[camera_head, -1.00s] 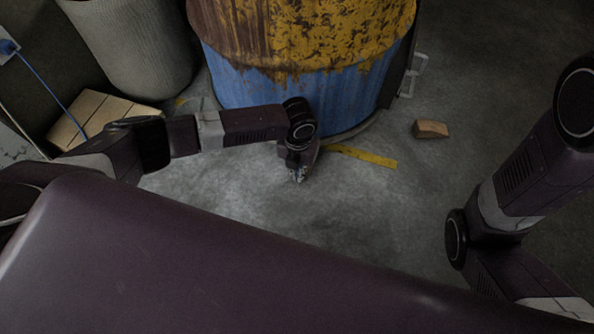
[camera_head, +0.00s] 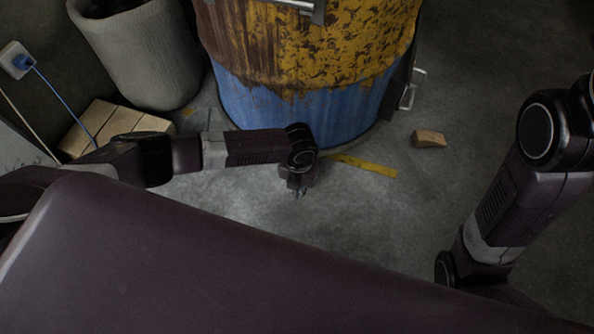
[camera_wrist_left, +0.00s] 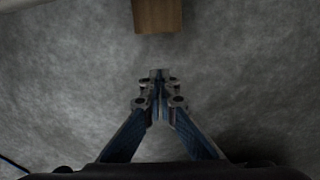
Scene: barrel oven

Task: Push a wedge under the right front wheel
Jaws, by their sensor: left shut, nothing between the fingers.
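My left gripper (camera_head: 297,193) points down at the floor in front of the barrel oven (camera_head: 300,105), which has a rusty yellow upper part and a blue lower part. In the left wrist view the gripper (camera_wrist_left: 158,75) has its fingers together, with nothing between them. A wooden block (camera_wrist_left: 157,14) lies ahead of the fingertips there, apart from them and cut off by the top edge. In the head view a wooden wedge (camera_head: 429,139) lies on the floor right of the barrel. I cannot tell whether these are the same piece. No wheel shows clearly. My right gripper is out of view.
A yellow strip (camera_head: 365,166) is on the floor right of my left gripper. A grey bin (camera_head: 150,60) and a pale wooden box (camera_head: 110,125) stand at the left, near a blue cable (camera_head: 52,95).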

